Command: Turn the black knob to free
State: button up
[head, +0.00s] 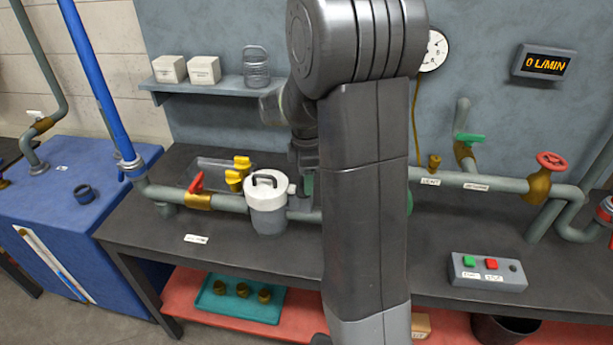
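The labels are too small to read surely. My gripper (304,172) hangs at the left side of my arm, over the pipe right of the white-lidded canister. It is far left of the control box. Its fingers are mostly hidden by my arm, so its opening does not show.
My arm blocks the middle of the view. Pipes with a red-handled valve (196,181), a white-lidded canister (267,207), a green-handled valve (469,138) and a red wheel (551,160) run along the bench (440,262). A display (545,63) reads 0 L/MIN. Bench space left of the box is clear.

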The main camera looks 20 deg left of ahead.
notch_tip(320, 180, up, 14)
jog(key=shift+s+d+b, duration=0.2)
jog(key=shift+s+b, duration=0.1)
jog(key=shift+b, duration=0.05)
dwell(0.4)
jog(key=shift+f, duration=0.15)
jog(key=f, duration=1.4)
jog(key=shift+w+a+p, duration=0.15)
jog(key=shift+w+p, duration=0.15)
jog(key=shift+p, duration=0.05)
jog(key=shift+r, duration=0.1)
